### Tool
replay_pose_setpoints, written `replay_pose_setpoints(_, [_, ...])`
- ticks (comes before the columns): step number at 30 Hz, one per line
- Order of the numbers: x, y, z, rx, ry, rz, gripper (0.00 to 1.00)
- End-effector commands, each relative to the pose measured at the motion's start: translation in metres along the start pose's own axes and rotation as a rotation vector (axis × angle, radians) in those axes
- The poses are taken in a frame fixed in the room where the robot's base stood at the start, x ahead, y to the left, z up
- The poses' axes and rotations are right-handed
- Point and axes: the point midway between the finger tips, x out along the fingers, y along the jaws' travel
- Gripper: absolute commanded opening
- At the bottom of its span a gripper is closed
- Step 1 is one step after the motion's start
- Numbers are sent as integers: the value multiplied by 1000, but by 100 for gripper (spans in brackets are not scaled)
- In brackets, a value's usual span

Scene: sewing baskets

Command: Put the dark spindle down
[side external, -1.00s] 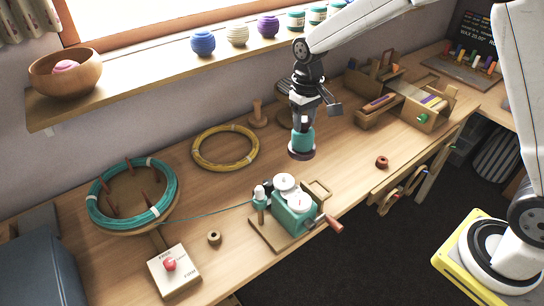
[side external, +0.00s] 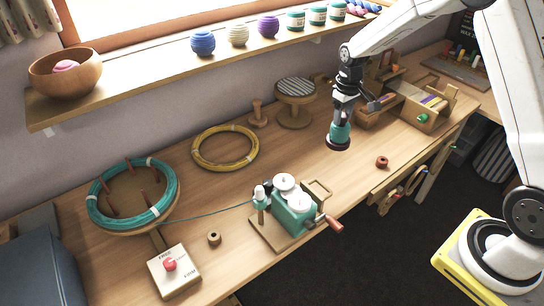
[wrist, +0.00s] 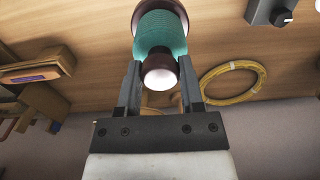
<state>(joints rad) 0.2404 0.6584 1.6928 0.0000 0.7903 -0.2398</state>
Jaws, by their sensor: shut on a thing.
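The dark spindle (side external: 339,144) has dark brown ends and is wound with teal thread. It hangs upright below my gripper (side external: 343,120), over the worktop right of the teal winder; I cannot tell its exact height. In the wrist view the spindle (wrist: 161,32) shows its teal winding, a dark flange and a pale round end. The fingers of my gripper (wrist: 160,78) are shut on its neck, one on each side. The part of the neck between the fingers is partly hidden.
A round stand with a striped top (side external: 296,87) is at the back. A yellow coil (side external: 197,160), the teal winder (side external: 292,214), a small brown ring (side external: 382,162) and a wooden rack (side external: 420,105) lie around. Bare wood surrounds the spindle.

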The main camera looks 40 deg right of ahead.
Motion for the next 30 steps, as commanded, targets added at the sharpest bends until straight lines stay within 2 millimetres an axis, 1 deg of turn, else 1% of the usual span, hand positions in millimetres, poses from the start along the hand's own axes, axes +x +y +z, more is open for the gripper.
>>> replay_pose_setpoints(5, [7, 2, -15, 0, 0, 0, 0])
replay_pose_setpoints(18, [29, 12, -62, 0, 0, 0, 0])
replay_pose_setpoints(26, [40, 16, -86, 0, 0, 0, 0])
replay_pose_setpoints(30, [54, 18, -97, 0, -1, 0, 0])
